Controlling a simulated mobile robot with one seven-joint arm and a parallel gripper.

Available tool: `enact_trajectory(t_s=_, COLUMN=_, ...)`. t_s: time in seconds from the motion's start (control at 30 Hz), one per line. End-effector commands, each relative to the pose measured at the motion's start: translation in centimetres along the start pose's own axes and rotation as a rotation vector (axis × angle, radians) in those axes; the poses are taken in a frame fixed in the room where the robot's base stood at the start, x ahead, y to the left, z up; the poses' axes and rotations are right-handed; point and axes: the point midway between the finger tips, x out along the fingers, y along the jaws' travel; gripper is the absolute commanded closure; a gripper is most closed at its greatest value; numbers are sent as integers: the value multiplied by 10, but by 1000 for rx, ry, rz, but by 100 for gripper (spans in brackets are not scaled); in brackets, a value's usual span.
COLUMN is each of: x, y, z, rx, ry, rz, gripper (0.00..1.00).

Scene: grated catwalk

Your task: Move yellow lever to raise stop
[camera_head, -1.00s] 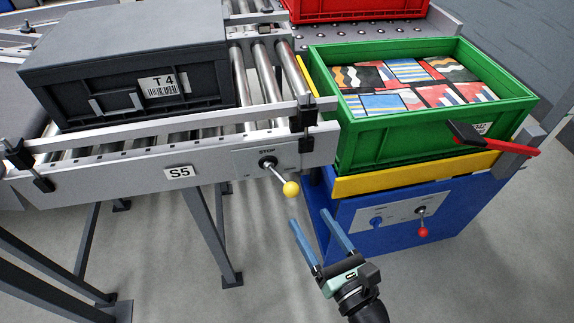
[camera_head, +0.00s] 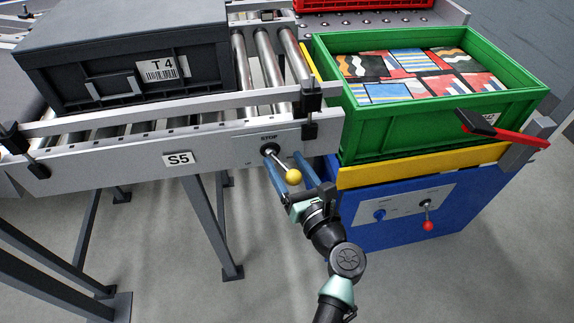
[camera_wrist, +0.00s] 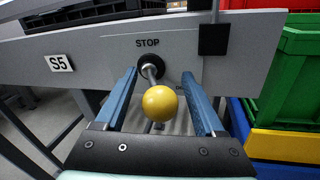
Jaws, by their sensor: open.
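The yellow lever (camera_head: 293,176) is a metal rod with a yellow ball end, mounted on the STOP panel (camera_head: 254,150) at the right end of the conveyor's side rail. It points outward and down to the right in the head view. My gripper (camera_head: 291,174) is at the lever with its two blue fingers apart. In the wrist view the yellow ball (camera_wrist: 159,103) sits between the open fingers (camera_wrist: 160,100), with a gap visible on each side. The stop itself cannot be made out clearly.
A dark grey T4 crate (camera_head: 60,85) stands on the rollers. A green crate (camera_head: 400,135) with patterned contents sits to the right, above a blue cabinet (camera_head: 375,235) with a red-knobbed lever (camera_head: 428,226). A red-and-black handle (camera_head: 510,133) crosses the green crate's front. Floor below is open.

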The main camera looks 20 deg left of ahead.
Motion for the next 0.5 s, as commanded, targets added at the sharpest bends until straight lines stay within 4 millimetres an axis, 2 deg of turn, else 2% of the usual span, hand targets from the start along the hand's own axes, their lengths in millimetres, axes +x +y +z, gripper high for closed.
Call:
enact_trajectory(t_s=0.17, x=0, y=0, z=0, rx=0, ry=0, rz=0, gripper=29)
enact_trajectory(t_s=0.5, x=0, y=0, z=0, rx=0, ry=0, rz=0, gripper=89)
